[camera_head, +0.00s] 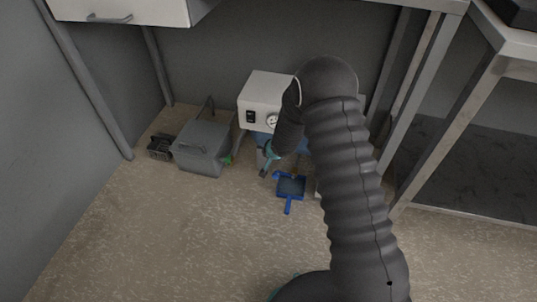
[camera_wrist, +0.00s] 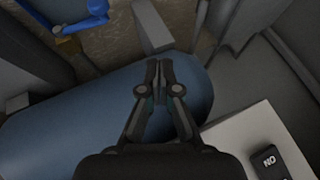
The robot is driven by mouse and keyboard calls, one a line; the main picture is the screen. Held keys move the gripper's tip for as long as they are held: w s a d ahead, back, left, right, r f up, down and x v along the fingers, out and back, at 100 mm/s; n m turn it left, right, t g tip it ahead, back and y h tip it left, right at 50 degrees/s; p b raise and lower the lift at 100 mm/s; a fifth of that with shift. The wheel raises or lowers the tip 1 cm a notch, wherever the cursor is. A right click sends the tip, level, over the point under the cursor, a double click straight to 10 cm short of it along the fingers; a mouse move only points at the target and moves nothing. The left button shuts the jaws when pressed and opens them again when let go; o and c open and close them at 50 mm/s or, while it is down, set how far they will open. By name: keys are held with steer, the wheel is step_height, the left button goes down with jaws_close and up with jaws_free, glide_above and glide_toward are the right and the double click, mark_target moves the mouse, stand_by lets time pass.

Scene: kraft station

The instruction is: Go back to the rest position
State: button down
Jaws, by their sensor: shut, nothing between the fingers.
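My gripper (camera_wrist: 159,68) shows in the wrist view with its two dark fingers together and nothing between them. It is over a blue rounded body (camera_wrist: 70,115), which fills the middle and left of that view. I cannot tell whether the fingers touch it. In the head view my dark, ribbed arm rises from the bottom right and bends over beside a white box with a gauge (camera_head: 265,95).
A grey bin (camera_head: 203,145) and a small black item (camera_head: 160,147) stand left. Metal table legs (camera_head: 425,85) rise at the right. The floor at front left is clear.

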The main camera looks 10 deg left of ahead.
stand_by(0.3)
steer(key=s+d+f+n+g+h, duration=0.1)
steer(key=s+d+n+g+h, duration=0.25)
steer(key=s+d, duration=0.45)
steer(key=s+d+r+t, duration=0.1)
steer(key=s+d+r, duration=0.5)
steer(key=s+r, duration=0.4)
steer(key=s+d+r+t, duration=0.1)
steer(key=s+d+r, duration=0.5)
steer(key=r, duration=1.1)
steer(key=s+d+r+m+t, duration=0.1)
steer(key=s+d+r, duration=0.5)
steer(key=s+r, duration=0.7)
steer(key=shift+s+r, duration=0.25)
steer(key=shift+s, duration=0.05)
steer(key=shift+w, duration=0.1)
